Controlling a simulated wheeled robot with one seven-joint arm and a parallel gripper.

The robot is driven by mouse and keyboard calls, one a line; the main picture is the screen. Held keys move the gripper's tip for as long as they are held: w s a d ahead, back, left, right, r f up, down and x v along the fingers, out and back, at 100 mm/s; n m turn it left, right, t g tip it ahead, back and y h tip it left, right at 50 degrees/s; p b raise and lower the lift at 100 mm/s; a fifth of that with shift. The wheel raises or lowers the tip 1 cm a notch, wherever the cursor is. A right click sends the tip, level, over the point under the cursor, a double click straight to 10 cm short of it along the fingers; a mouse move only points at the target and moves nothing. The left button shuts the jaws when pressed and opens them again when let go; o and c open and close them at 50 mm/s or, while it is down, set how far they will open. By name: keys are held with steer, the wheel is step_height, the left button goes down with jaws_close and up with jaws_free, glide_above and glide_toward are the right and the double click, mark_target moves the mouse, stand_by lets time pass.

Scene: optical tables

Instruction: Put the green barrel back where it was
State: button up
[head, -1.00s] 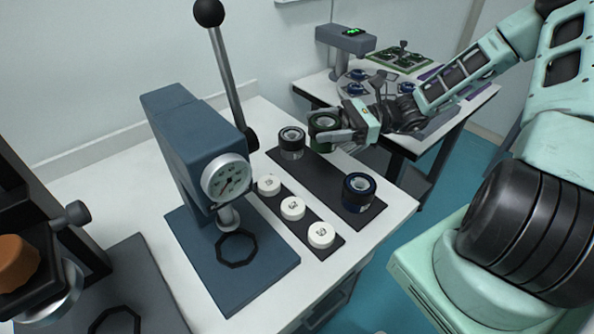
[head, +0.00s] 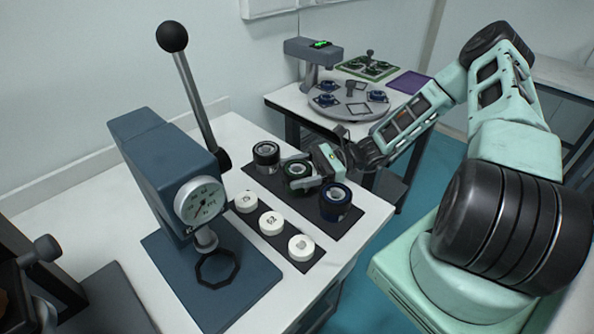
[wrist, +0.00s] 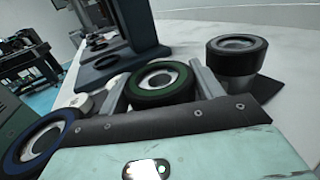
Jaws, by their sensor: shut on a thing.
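The green barrel (head: 297,169) is a short dark cylinder with a green ring around its top opening. My gripper (head: 300,180) is shut on it, with one finger on each side. In the head view it is between the black barrel and the blue barrel, at or just above the dark mat (head: 290,205); I cannot tell if it touches. In the wrist view the green barrel (wrist: 160,82) is between the fingers. The black barrel (head: 266,157) stands behind it on the mat and the blue barrel (head: 335,201) in front.
A blue-grey press (head: 165,170) with a dial and long lever stands to the left. Several white numbered caps (head: 271,223) sit on a dark strip beside the mat. A second table behind holds a round plate (head: 350,108) and a purple mat (head: 409,83).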

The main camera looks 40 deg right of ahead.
steer(key=shift+f, duration=0.15)
steer(key=o, duration=1.2)
steer(key=shift+c, duration=0.2)
steer(key=b+v, duration=0.2)
steer(key=v, duration=1)
steer(key=shift+r+b, duration=0.2)
steer(key=shift+b, duration=0.2)
steer(key=shift+d, duration=0.15)
